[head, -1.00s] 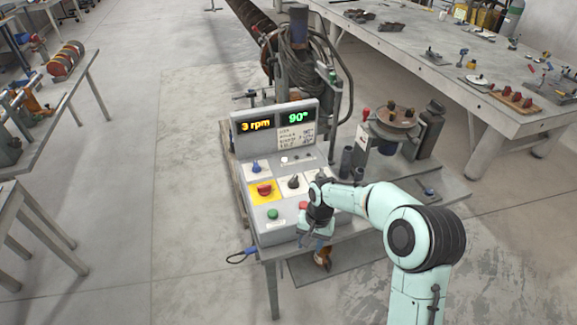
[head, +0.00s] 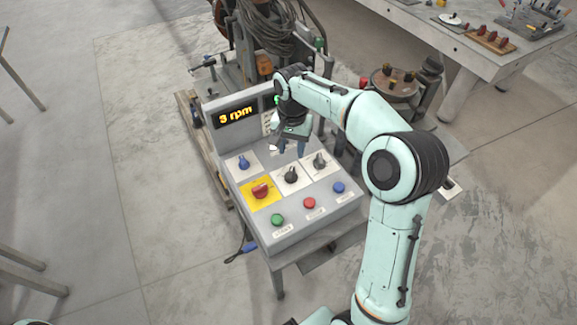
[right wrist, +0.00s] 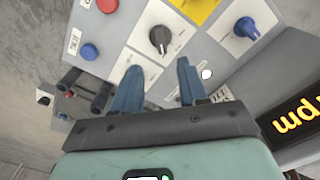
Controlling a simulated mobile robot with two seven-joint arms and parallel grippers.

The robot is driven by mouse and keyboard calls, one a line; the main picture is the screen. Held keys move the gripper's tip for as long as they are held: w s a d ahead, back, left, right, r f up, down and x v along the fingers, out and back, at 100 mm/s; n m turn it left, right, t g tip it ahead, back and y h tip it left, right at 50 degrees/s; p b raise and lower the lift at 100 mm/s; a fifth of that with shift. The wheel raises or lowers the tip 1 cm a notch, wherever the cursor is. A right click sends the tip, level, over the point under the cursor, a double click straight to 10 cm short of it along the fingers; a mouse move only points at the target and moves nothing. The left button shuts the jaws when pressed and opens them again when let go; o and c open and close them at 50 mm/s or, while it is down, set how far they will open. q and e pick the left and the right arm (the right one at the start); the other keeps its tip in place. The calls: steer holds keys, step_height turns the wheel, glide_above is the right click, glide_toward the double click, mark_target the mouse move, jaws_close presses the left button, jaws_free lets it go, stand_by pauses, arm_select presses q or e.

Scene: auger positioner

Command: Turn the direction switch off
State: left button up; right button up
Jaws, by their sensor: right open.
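The sloped control panel (head: 325,215) carries several knobs and buttons; their labels are too small to read, so I cannot tell which is the direction switch. A black knob (head: 291,174) and a dark grey knob (head: 320,160) sit on white plates. My right gripper (head: 292,150) is open and empty above the panel's upper part, just beyond these knobs. In the right wrist view the black knob (right wrist: 160,38) lies ahead of the open fingers (right wrist: 157,72), apart from them. The grey knob is hidden there, apparently by a finger. My left gripper is out of view.
A blue knob (head: 243,162) and a red knob (head: 260,191) on yellow are left of the black knob. Green (head: 277,219), red (head: 309,203) and blue (head: 338,187) buttons line the front. The display (head: 236,114) behind reads 3 rpm; my arm hides its right part.

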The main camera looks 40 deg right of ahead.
mark_target(291, 172)
step_height(291, 172, down, 10)
steer(key=shift+f+b, duration=0.25)
steer(key=shift+b, duration=0.1)
steer(key=shift+w, duration=0.1)
jaws_close()
